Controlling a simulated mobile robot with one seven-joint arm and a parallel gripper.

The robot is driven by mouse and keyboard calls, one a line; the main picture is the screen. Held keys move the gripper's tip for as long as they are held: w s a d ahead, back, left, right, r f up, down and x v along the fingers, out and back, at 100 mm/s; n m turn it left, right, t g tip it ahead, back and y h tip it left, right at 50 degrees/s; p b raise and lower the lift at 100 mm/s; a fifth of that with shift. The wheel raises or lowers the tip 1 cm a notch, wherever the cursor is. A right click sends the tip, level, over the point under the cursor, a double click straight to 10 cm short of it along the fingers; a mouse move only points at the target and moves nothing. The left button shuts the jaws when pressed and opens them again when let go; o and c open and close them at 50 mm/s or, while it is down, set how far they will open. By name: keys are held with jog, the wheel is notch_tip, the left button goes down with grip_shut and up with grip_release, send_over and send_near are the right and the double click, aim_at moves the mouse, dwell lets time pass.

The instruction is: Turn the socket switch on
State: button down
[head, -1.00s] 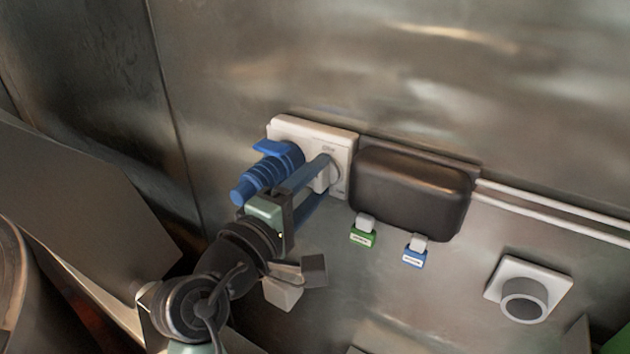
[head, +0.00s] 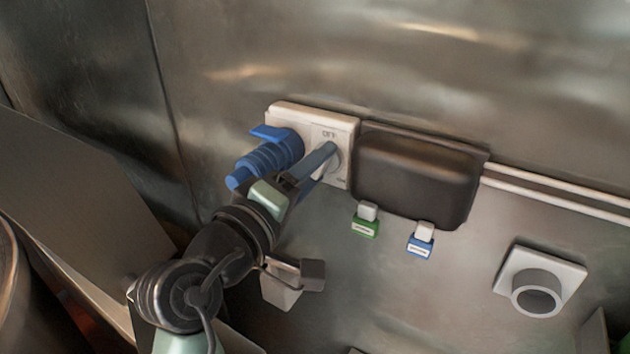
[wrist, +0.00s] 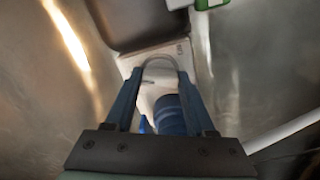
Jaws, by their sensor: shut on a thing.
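The white socket box (head: 296,113) is fixed to the metal wall, with a blue plug (head: 268,160) in its left part. The round switch knob (head: 336,161) is on its right part, with "OFF" marked above it and a small, unreadable mark at the lower right. My gripper (head: 325,163) reaches the knob from the front left, its fingers on either side of the knob and shut on it. The wrist view shows the pale knob (wrist: 160,76) between the two blue-grey fingertips. The fingers hide part of the knob in the head view.
A dark rounded box (head: 415,178) is right beside the socket. Green (head: 365,228) and blue (head: 420,246) tags hang below it. A round grey outlet (head: 538,292) protrudes at the lower right. The blue plug is close to my gripper's left side.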

jog(key=m+b, duration=0.1)
jog(key=m, duration=0.1)
jog(key=m+b, duration=0.1)
jog(key=b, duration=0.1)
jog(key=shift+f+m, duration=0.2)
jog(key=shift+m, duration=0.2)
jog(key=m+b, duration=0.3)
jog(key=shift+m, duration=0.3)
jog(key=shift+r+m+b, duration=0.15)
jog(key=shift+m+b, duration=2.25)
jog(key=shift+m, duration=0.9)
jog(key=shift+c, duration=1.2)
grip_release()
jog(key=shift+r, duration=0.1)
